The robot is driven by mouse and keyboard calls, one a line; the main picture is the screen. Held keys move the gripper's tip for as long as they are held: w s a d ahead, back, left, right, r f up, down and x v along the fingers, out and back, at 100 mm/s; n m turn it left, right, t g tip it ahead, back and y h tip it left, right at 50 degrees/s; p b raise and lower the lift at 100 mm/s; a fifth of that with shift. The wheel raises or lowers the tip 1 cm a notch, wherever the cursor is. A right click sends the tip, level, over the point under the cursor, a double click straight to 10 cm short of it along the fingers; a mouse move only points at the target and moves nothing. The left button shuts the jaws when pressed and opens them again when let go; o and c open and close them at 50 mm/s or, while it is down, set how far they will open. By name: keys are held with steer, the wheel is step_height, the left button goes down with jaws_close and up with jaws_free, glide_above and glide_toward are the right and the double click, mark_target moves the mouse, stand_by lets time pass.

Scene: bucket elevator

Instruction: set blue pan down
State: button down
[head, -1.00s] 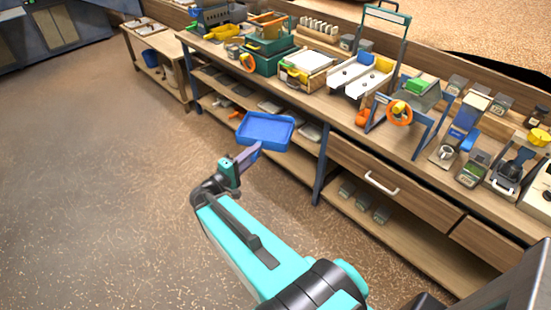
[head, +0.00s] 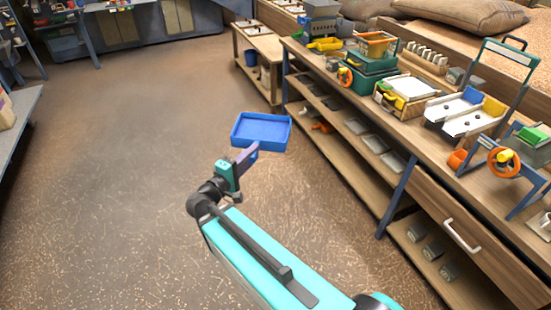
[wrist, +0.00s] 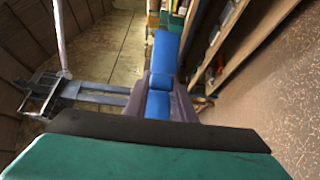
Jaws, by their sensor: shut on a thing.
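The blue pan (head: 262,131) is a shallow rectangular tray, held out in front of my arm over the open floor in the head view. My gripper (head: 246,155) is shut on its near side. In the wrist view the blue pan (wrist: 164,60) shows as a narrow blue strip between the purple fingers of my gripper (wrist: 160,100). The pan looks roughly level in the head view and appears empty. The exact grip point is partly hidden by the fingers.
A long wooden workbench (head: 415,115) with machines and lower shelves runs along the right. A smaller wooden table (head: 262,45) with trays stands beyond it, a blue bucket (head: 251,57) beneath. A grey-topped bench (head: 18,115) is at left. The floor between is clear.

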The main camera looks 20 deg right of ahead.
steer(key=a+r+n+t, duration=0.1)
steer(key=a, duration=0.5)
steer(key=shift+w+a+r+y+b, duration=0.2)
steer(key=shift+w+y+b, duration=0.1)
steer(key=shift+w, duration=0.15)
steer(key=shift+d, duration=0.1)
